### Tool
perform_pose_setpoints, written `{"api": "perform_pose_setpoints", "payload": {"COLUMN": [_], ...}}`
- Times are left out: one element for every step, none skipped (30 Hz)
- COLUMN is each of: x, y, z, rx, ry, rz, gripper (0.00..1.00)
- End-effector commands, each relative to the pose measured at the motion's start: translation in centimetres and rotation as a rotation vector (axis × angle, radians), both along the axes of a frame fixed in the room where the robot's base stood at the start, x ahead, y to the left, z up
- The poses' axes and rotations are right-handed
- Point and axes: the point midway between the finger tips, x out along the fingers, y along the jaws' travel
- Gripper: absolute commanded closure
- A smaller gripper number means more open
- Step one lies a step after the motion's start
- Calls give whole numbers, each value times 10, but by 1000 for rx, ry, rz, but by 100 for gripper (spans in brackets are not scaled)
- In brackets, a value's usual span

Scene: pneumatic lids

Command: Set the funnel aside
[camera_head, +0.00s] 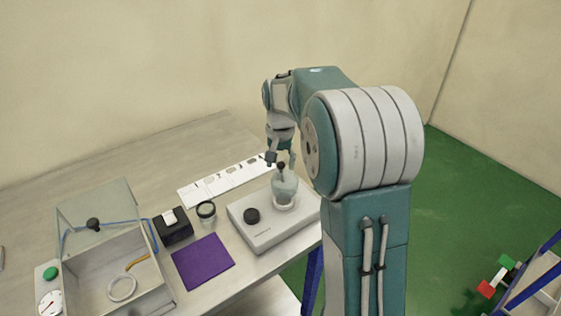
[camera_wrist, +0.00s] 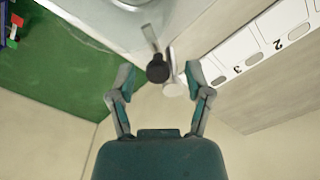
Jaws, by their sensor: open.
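My gripper (camera_head: 281,159) is above the grey-white device (camera_head: 257,236) on the table, pointing down, its fingers spread. Below it, a translucent pale vessel (camera_head: 285,187), which looks like the funnel, stands upright in a white ring on the device. A small dark knob tops it. In the wrist view my gripper (camera_wrist: 160,84) is open, with a black round knob (camera_wrist: 158,69) between the fingertips and a gap on each side. A grey stem and a pale round piece show beside the knob. I cannot tell the knob's depth relative to the fingertips.
A numbered white strip (camera_head: 222,180) lies behind the device. The mat is bare.

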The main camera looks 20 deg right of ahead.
Motion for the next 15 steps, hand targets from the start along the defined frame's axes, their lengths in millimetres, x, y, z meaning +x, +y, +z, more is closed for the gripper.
{"api": "perform_pose_setpoints", "payload": {"x": [0, 0, 0, 0, 0, 0, 0, 1, 1, 1, 1, 1, 1, 1, 1], "y": [0, 0, -1, -1, -1, -1, -1, -1, -1, 0, 0, -1, -1, -1, -1], "z": [0, 0, 0, 0, 0, 0, 0, 0, 0, 0, 0, 0, 0, 0, 0], "rx": [0, 0, 0, 0, 1, 1, 1, 2, 2, 1, 1, 1, 0, 0, 0], "ry": [0, 0, 0, 0, -1, -1, -1, -1, -1, -2, -2, -2, -2, -2, -2], "rz": [0, 0, 0, -1, -1, -1, 0, 0, 0, 0, 0, 0, 1, 2, 5], "gripper": [35, 49, 66, 80, 93, 100, 100, 100, 100, 100, 100, 100, 100, 100, 100]}}
